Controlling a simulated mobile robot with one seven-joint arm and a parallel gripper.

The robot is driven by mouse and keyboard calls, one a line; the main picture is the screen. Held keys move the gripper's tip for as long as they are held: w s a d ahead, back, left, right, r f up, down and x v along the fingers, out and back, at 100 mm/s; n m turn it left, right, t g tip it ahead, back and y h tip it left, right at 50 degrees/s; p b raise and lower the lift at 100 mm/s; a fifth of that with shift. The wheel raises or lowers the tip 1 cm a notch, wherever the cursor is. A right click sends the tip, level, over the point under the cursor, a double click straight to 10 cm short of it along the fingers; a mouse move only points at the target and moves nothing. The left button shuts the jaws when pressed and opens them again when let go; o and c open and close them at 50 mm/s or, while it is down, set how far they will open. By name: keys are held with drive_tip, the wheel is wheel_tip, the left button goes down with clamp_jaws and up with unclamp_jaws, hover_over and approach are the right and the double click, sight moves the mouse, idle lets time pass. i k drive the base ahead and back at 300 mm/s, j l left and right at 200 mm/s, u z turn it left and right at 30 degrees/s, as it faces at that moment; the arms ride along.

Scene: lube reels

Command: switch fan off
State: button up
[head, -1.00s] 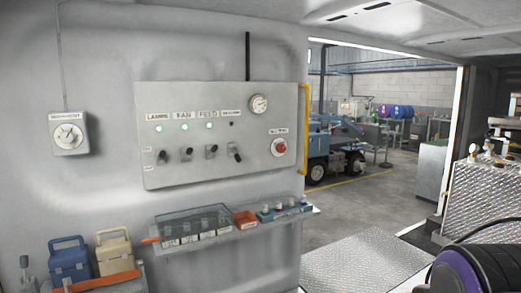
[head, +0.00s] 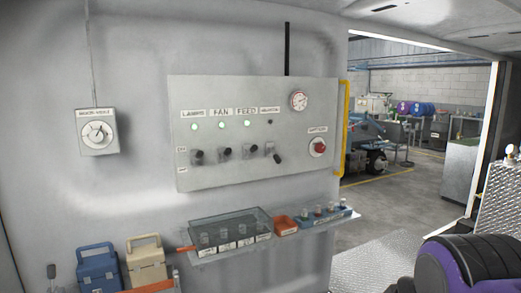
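A grey control panel (head: 245,178) is on the wall. The fan switch (head: 224,152) is a small dark toggle, second from left, below the FAN label (head: 221,111). The green light (head: 221,126) between label and switch is lit. The exact tilt of the lever is too small to tell. The lamps switch (head: 197,157) is to its left and the feed switch (head: 248,151) to its right; both have lit green lights above. My gripper is not in view; a purple and black part of my arm shows at the lower right.
A fourth switch (head: 275,155) has a dark light; a red button (head: 319,148) and a gauge (head: 299,101) are at the right. A shelf (head: 290,238) with a clear-lidded box (head: 230,228) juts out below the panel. Toolboxes (head: 146,263) stand lower left. A doorway opens at the right.

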sight(229, 151)
drive_tip(key=i+j, duration=0.2)
drive_tip(key=j, duration=0.2)
drive_tip(key=i+j, duration=0.2)
drive_tip(key=j, duration=0.2)
drive_tip(key=i+j, duration=0.2)
drive_tip(key=j, duration=0.2)
drive_tip(key=i+j, duration=0.15)
drive_tip(key=j, duration=0.3)
drive_tip(key=i+j+z, duration=0.15)
drive_tip(key=j, duration=0.2)
drive_tip(key=i+l, duration=0.1)
drive_tip(key=l, duration=0.2)
drive_tip(key=l+u, duration=0.1)
drive_tip(key=l, duration=0.2)
drive_tip(key=i+l, duration=0.35)
drive_tip(key=l, duration=0.2)
drive_tip(key=j+z, duration=0.2)
drive_tip(key=k+j, duration=0.1)
drive_tip(key=j, duration=0.2)
drive_tip(key=k+j+z, duration=0.1)
drive_tip(key=j, duration=0.2)
